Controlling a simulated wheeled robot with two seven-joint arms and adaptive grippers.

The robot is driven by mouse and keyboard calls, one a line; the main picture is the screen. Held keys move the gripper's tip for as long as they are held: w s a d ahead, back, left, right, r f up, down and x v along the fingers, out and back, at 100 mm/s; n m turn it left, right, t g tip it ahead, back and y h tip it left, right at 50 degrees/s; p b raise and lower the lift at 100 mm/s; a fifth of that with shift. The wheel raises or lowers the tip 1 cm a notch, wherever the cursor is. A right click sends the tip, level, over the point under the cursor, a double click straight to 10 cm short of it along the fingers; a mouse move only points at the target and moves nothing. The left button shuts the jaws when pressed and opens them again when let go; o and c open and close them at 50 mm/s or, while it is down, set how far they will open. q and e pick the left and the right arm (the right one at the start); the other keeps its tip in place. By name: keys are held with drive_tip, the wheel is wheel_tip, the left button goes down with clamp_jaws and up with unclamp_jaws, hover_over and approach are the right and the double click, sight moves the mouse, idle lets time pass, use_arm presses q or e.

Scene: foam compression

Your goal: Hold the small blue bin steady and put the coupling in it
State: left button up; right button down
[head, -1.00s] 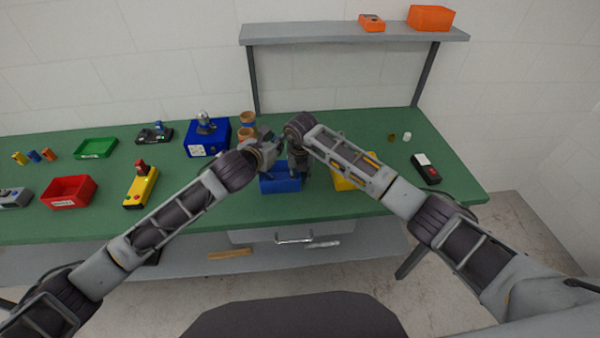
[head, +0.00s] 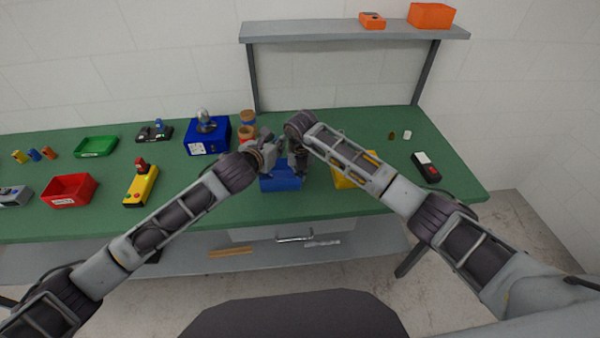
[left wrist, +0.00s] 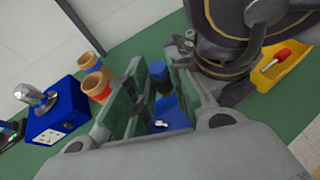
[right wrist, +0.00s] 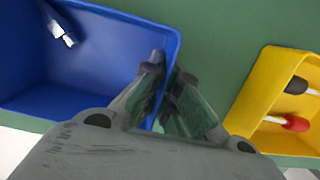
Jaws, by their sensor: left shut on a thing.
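The small blue bin (head: 281,182) stands near the front of the table, and I look into it in the right wrist view (right wrist: 100,75). My right gripper (right wrist: 166,75) has its fingers on both sides of the bin's right wall and is shut on it. My left gripper (left wrist: 158,85) is above the bin, shut on a blue cylindrical piece (left wrist: 157,74), which I take for the coupling. The piece sits between the green pads. In the head view the grippers largely hide it. A small white-and-dark item (right wrist: 62,35) shows inside the bin.
A yellow bin (head: 350,178) with a red-handled tool (right wrist: 294,123) stands right of the blue bin. A blue box (head: 207,138) and tan cups (head: 247,132) are behind to the left. A shelf (head: 350,33) spans the back. The table is bare between the yellow bin and the black device (head: 426,167).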

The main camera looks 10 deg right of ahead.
use_arm(q)
drive_tip(key=shift+f, duration=5.25)
drive_tip(key=o, duration=1)
drive_tip(key=shift+s+a, duration=0.1)
drive_tip(key=shift+s, duration=0.1)
drive_tip(key=shift+v, duration=5.8)
